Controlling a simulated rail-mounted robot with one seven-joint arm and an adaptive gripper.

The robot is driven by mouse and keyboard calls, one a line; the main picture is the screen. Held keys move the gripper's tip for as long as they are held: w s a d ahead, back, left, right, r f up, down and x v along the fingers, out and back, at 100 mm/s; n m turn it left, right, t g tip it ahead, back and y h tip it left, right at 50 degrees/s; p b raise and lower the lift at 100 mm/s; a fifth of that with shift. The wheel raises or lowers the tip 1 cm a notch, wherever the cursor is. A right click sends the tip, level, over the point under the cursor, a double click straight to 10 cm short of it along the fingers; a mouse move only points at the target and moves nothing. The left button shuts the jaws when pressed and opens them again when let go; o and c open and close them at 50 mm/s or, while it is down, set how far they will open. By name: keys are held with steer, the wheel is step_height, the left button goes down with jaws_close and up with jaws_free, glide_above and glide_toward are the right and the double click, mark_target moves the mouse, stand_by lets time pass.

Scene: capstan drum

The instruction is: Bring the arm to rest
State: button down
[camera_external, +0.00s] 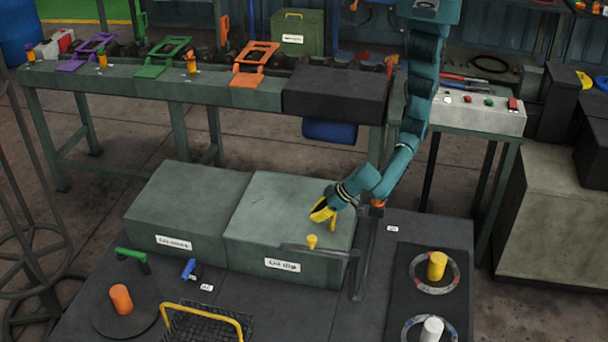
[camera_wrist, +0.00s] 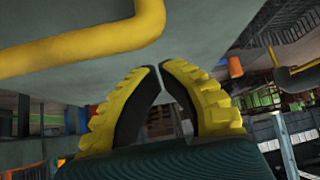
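My gripper (camera_wrist: 158,68) has yellow ridged fingers with dark inner pads. Its fingertips almost meet in the wrist view, with only a sliver between them and nothing held there. In the external view my gripper (camera_external: 322,211) hangs at the end of the teal arm, low over the grey box with a label (camera_external: 292,192). A yellow bar (camera_wrist: 90,45) crosses the upper left of the wrist view, close to the fingers and apart from them. In the external view a thin yellow piece shows beside my gripper; whether it is a finger or a handle I cannot tell.
A yellow knob (camera_external: 311,241) and a dark metal frame (camera_external: 357,250) stand at the box's front right. A wire basket (camera_external: 205,325) is in front. A long bench (camera_external: 130,85) runs behind.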

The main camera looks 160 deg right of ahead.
steer(key=p+v, duration=0.3)
steer(key=v, duration=0.7)
steer(key=shift+d, duration=0.1)
steer(key=w+a+r+t+y, duration=0.15)
steer(key=w+r+t, duration=0.35)
steer(key=w+r, duration=0.6)
steer(key=w+a+r+t, duration=0.3)
steer(key=w+r, duration=0.5)
steer(key=r, duration=0.8)
steer(key=s+a+r+n+t+y, duration=0.3)
steer(key=r+n+t, duration=0.4)
steer(key=r, duration=0.7)
steer(key=s+a+r+n+t+y, duration=0.1)
steer(key=a+r+n+t+y, duration=0.2)
steer(key=a+r+n+t, duration=0.7)
steer(key=d+r+m+g+p, duration=0.1)
steer(key=d+r+g+p, duration=0.1)
steer(key=r+p, duration=1.4)
steer(key=d+r+m+g+p, duration=0.1)
steer(key=d+r+g+p, duration=0.1)
steer(key=r+p, duration=1.4)
step_height(320, 180, up, 3)
steer(key=shift+d+r+g, duration=0.25)
steer(key=shift+d+g, duration=0.15)
steer(key=shift+d, duration=0.3)
